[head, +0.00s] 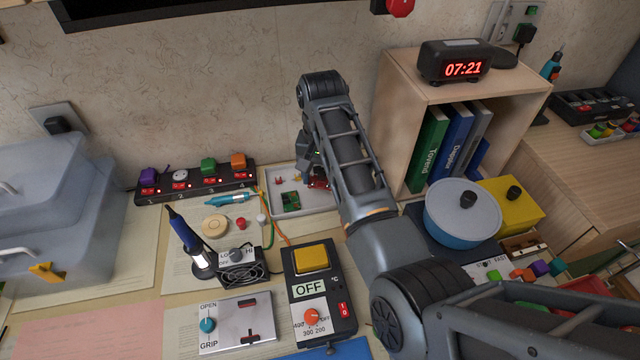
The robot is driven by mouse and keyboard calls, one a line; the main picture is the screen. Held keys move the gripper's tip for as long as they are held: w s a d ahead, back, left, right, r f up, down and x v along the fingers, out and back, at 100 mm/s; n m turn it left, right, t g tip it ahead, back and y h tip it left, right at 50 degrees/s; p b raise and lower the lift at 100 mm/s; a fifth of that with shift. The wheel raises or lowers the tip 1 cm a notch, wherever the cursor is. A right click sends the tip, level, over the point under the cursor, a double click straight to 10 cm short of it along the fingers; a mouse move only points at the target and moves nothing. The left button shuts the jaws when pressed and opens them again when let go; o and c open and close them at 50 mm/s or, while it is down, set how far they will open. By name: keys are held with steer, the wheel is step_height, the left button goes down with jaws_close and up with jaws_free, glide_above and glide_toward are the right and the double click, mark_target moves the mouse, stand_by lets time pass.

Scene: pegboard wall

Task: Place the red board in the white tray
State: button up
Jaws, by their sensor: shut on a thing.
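The white tray (315,203) lies on the table left of my forearm, in the middle of the head view. A small green board (290,200) lies in it, with small red bits near its far left. My gripper (313,168) points down over the tray's far right part and is shut on the red board (319,182). My arm hides part of the red board and the tray's right side. I cannot tell whether the red board touches the tray floor.
A power strip (195,187) with coloured plugs lies left of the tray. A soldering iron in its stand (190,240) and a control box (325,285) are nearer. A wooden shelf (400,95) with binders and a clock stands close right of my arm.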

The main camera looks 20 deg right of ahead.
mark_target(321, 182)
steer(key=shift+f, duration=2.2)
steer(key=shift+f, duration=0.1)
steer(key=o, duration=1)
steer(key=shift+o, duration=0.2)
step_height(321, 182, up, 12)
